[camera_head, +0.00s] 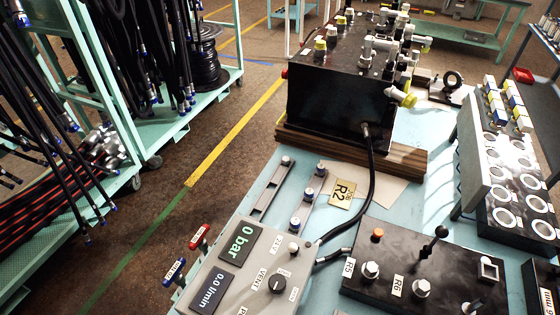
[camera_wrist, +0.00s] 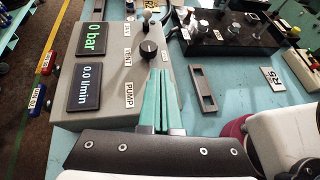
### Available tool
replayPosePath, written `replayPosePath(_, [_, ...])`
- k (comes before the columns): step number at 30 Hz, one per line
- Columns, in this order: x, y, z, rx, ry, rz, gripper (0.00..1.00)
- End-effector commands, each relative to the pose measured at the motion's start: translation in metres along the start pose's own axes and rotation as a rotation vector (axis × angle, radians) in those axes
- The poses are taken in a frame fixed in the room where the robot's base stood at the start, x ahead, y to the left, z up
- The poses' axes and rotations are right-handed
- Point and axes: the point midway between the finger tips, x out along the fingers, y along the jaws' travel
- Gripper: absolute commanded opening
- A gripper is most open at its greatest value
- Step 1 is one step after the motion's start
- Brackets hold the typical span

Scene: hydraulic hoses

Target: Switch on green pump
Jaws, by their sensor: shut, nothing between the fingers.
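The grey control box (camera_head: 250,265) stands at the bottom of the head view. It carries a green "0 bar" display (camera_head: 240,240), a "0.0 l/min" display (camera_head: 212,287) and a black knob (camera_head: 278,284) near a "VENT" label. The same box (camera_wrist: 120,40) fills the left of the wrist view, with a "PUMP" label (camera_wrist: 130,95) near its lower right. I see no green pump switch; the fingers may hide it. My gripper (camera_wrist: 161,76) is shut and empty, its teal fingers over the box's right side beside that label. The head view does not show it.
A black valve block (camera_head: 425,265) with fittings and a lever stands right of the box, joined by black hoses. A large black unit (camera_head: 345,90) stands behind on wood. A slotted metal plate (camera_wrist: 202,88) lies right of my fingers.

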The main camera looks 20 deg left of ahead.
Motion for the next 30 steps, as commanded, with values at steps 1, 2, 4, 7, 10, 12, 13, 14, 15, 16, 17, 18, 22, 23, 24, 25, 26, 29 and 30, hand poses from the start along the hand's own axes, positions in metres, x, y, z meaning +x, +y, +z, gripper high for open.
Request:
replayPosePath(1, [-0.004, 0.002, 0.005, 0.022, 0.014, 0.013, 0.00])
replayPosePath(2, [-0.004, 0.002, 0.006, 0.022, 0.014, 0.013, 0.00])
replayPosePath(4, [-0.004, 0.002, 0.005, 0.022, 0.014, 0.013, 0.00])
replayPosePath(7, [-0.004, 0.002, 0.005, 0.022, 0.014, 0.013, 0.00])
replayPosePath(10, [-0.009, 0.002, 0.005, 0.021, 0.014, 0.015, 0.00])
replayPosePath(12, [-0.017, 0.002, 0.004, 0.018, 0.012, 0.017, 0.00])
replayPosePath(13, [-0.022, 0.003, 0.004, 0.017, 0.012, 0.018, 0.00])
replayPosePath(14, [-0.028, 0.002, 0.003, 0.014, 0.011, 0.018, 0.00])
replayPosePath(15, [-0.035, 0.002, 0.003, 0.012, 0.011, 0.016, 0.00])
replayPosePath(16, [-0.040, 0.002, 0.003, 0.012, 0.010, 0.016, 0.00])
replayPosePath(17, [-0.045, 0.002, 0.002, 0.010, 0.008, 0.015, 0.00])
replayPosePath(18, [-0.052, 0.002, 0.002, 0.008, 0.008, 0.014, 0.00])
replayPosePath(22, [-0.070, 0.001, 0.001, 0.003, 0.004, 0.008, 0.00])
replayPosePath(23, [-0.073, 0.000, 0.001, 0.003, 0.003, 0.007, 0.00])
replayPosePath(24, [-0.076, 0.000, 0.001, 0.001, 0.003, 0.007, 0.00])
replayPosePath(25, [-0.078, 0.000, 0.001, 0.000, 0.003, 0.006, 0.00])
replayPosePath(26, [-0.080, 0.000, 0.001, -0.001, 0.002, 0.005, 0.00])
replayPosePath(29, [-0.082, -0.001, 0.001, -0.001, 0.002, 0.005, 0.00])
replayPosePath(30, [-0.082, -0.001, 0.001, -0.001, 0.002, 0.005, 0.00])
